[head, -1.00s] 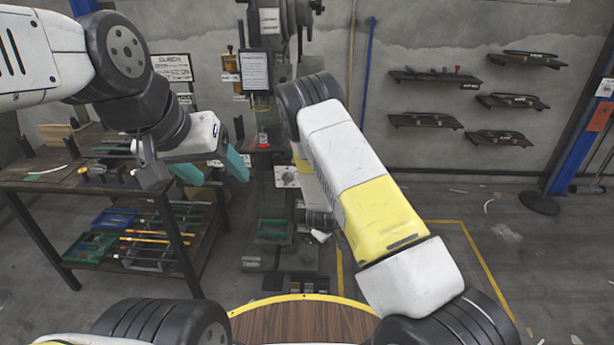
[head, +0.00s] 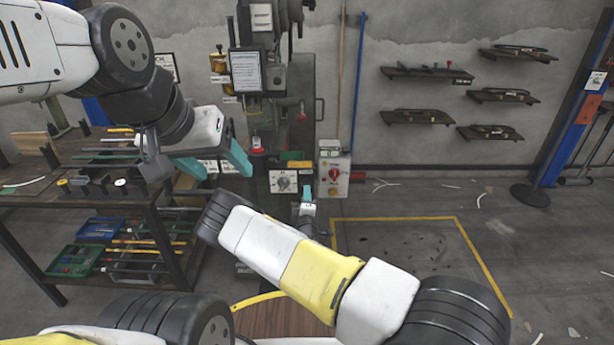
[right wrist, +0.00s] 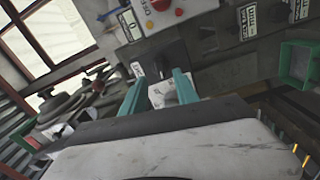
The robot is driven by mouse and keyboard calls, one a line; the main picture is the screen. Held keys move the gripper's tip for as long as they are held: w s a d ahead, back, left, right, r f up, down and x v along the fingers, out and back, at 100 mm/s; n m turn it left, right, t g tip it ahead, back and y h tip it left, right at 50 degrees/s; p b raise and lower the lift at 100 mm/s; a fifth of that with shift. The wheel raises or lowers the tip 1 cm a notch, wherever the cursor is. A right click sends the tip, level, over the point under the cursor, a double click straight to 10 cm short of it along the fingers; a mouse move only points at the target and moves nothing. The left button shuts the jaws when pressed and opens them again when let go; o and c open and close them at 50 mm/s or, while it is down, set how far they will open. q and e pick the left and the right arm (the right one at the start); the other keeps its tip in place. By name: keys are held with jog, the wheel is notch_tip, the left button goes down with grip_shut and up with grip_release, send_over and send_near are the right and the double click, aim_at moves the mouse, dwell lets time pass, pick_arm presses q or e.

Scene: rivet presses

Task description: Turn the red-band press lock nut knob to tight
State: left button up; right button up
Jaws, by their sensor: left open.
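The press (head: 262,75) stands against the back wall in the head view. My right gripper (head: 307,196) is low, just right of this plate, mostly hidden by my arm. In the right wrist view its teal fingers (right wrist: 159,88) are apart, with a white plate (right wrist: 163,94) beyond and between them. My left gripper (head: 218,168) is open and empty, left of the knob.
A control box with a red knob (head: 333,175) stands right of the plate; it also shows in the right wrist view (right wrist: 160,12). A workbench (head: 80,200) with trays is at the left. Wall shelves (head: 418,117) hang at the right.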

jog(key=shift+w, duration=2.8)
grip_shut()
